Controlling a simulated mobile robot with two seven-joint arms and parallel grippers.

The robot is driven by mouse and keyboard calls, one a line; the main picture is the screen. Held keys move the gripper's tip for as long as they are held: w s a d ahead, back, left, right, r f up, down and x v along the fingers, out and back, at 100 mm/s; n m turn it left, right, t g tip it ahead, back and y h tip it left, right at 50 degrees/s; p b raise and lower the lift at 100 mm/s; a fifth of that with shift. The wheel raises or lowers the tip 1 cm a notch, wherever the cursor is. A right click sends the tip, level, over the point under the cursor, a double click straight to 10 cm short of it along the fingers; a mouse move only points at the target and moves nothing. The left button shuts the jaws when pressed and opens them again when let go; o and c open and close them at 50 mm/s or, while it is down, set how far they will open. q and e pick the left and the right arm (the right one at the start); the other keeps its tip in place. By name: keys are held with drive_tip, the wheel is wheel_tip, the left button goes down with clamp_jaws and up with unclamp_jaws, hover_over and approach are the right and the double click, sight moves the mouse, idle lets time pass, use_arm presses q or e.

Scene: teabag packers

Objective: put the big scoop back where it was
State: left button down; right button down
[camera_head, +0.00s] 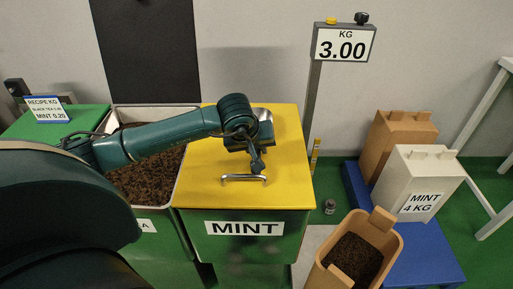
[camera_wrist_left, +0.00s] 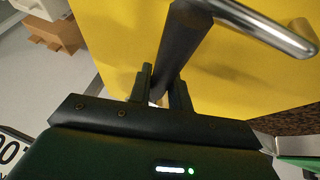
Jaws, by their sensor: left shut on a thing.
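My left gripper (camera_head: 254,150) is above the yellow lid of the mint bin, just behind the lid's metal handle (camera_head: 244,178). It is shut on the dark handle of the big scoop (camera_head: 264,115), whose metal part shows partly behind my wrist. In the left wrist view, the dark scoop handle (camera_wrist_left: 183,45) stands between the fingers (camera_wrist_left: 163,90). The rest of the scoop is hidden there. I cannot tell whether the scoop touches the yellow lid (camera_head: 210,160). My right gripper is not in view.
My left arm reaches over an open bin of dark tea (camera_head: 150,185). A scale display (camera_head: 342,43) reads 3.00 on a post behind. At right are an open tea-filled container (camera_head: 385,238), a white mint box (camera_head: 415,180) and a brown box (camera_head: 392,140).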

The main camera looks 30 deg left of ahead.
use_arm(q)
drive_tip(key=c, duration=1.3)
unclamp_jaws()
drive_tip(key=shift+f, duration=0.1)
